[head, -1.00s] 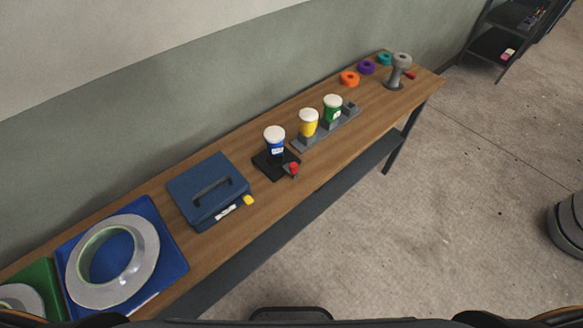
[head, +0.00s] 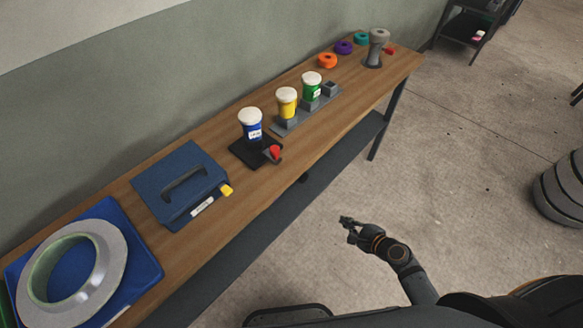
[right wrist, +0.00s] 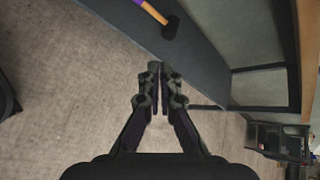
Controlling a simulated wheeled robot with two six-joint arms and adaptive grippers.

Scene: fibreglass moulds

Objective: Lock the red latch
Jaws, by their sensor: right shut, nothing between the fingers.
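A red latch knob (head: 275,152) sits at the front right corner of a small black base (head: 243,153) on the wooden bench. A blue jar with a white lid (head: 250,125) stands on that base. I cannot tell the latch's exact position at this size. My right gripper (head: 346,223) is over the floor in front of the bench, well apart from the latch, to its lower right in the picture. It is shut and empty. In the right wrist view its fingers (right wrist: 160,76) are together and the latch does not show. My left gripper is not in view.
The bench (head: 112,197) also bears a blue case with a yellow clasp (head: 182,184), a ring mould (head: 108,257), yellow and green jars (head: 287,102) and a grey post (head: 375,48). A lower shelf (head: 225,249) runs beneath; the right wrist view shows a hammer-like tool (right wrist: 170,27) there.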

